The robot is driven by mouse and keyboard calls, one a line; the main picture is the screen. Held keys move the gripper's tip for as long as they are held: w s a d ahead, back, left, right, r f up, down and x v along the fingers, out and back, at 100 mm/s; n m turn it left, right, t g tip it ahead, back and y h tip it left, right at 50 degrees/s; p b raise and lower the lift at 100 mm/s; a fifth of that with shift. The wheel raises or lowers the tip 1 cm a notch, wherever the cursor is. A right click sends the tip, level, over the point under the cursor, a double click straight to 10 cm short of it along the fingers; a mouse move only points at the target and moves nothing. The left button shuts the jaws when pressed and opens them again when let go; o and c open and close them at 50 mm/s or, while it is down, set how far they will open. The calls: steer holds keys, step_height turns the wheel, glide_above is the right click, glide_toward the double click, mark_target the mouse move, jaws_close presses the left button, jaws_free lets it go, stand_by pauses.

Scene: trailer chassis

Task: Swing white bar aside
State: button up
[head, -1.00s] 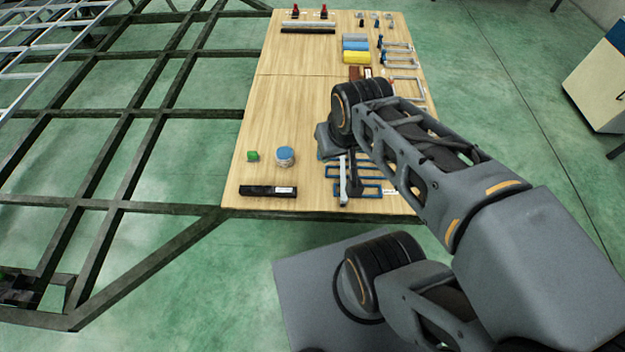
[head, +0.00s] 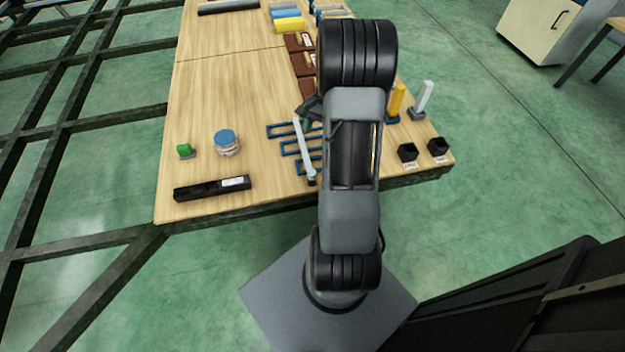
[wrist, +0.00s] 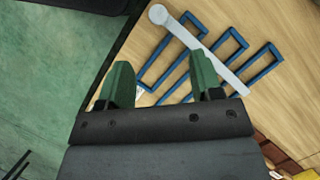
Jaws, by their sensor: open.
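The white bar (wrist: 205,54) lies slantwise across several blue rectangular frames (wrist: 234,47) on the wooden table. Its rounded end is at the upper left in the wrist view. In the head view the bar (head: 304,150) runs from beside my arm to near the table's front edge. My gripper (wrist: 160,80) is open and empty, with its two green fingers apart over the table edge and the blue frames. The right finger overlaps the bar in the picture; I cannot tell whether they touch. In the head view my arm hides part of the frames.
On the table's left are a black box (head: 212,188), a blue-topped round item (head: 227,142) and a small green item (head: 184,150). On the right are black cups (head: 407,152) and yellow and white posts (head: 396,101). Dark chassis beams (head: 75,246) lie left.

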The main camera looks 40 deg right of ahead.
mark_target(312, 172)
steer(key=shift+m, duration=0.3)
steer(key=b+x, duration=0.1)
steer(key=x, duration=0.4)
steer(key=b+x, duration=0.2)
steer(key=x, duration=0.3)
steer(key=d+b+x, duration=0.1)
steer(key=b+x, duration=0.1)
steer(key=x, duration=0.3)
steer(key=shift+s+f, duration=0.1)
steer(key=shift+f, duration=0.2)
jaws_close()
